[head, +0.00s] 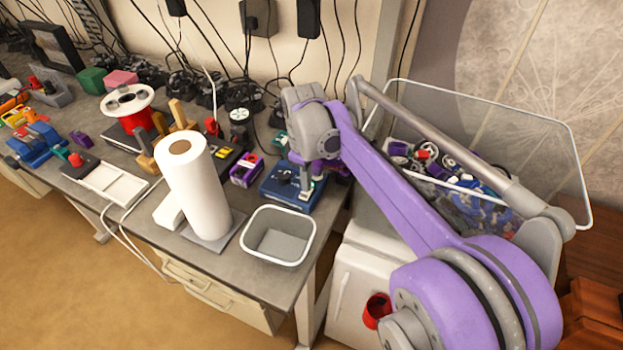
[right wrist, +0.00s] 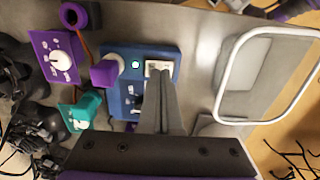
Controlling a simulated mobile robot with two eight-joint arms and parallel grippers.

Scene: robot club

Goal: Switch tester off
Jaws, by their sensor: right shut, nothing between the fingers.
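The tester looks to be the blue box (head: 280,190) at the right end of the bench. In the right wrist view the blue box (right wrist: 122,92) shows a lit green light (right wrist: 135,65) and a white rocker switch (right wrist: 158,65) at one end. My right gripper (head: 308,186) reaches down over the box. Its fingers are shut with nothing between them, and the fingertips (right wrist: 160,76) are at the white switch, partly covering it. I cannot tell whether they touch it. My left gripper is in neither view.
A grey bin (head: 279,260) stands in front of the blue box. A paper towel roll (head: 197,190) is to its left. A purple box with a knob (right wrist: 60,58) and a teal part (right wrist: 82,110) sit close by. A wire basket (head: 400,93) of parts is at the right.

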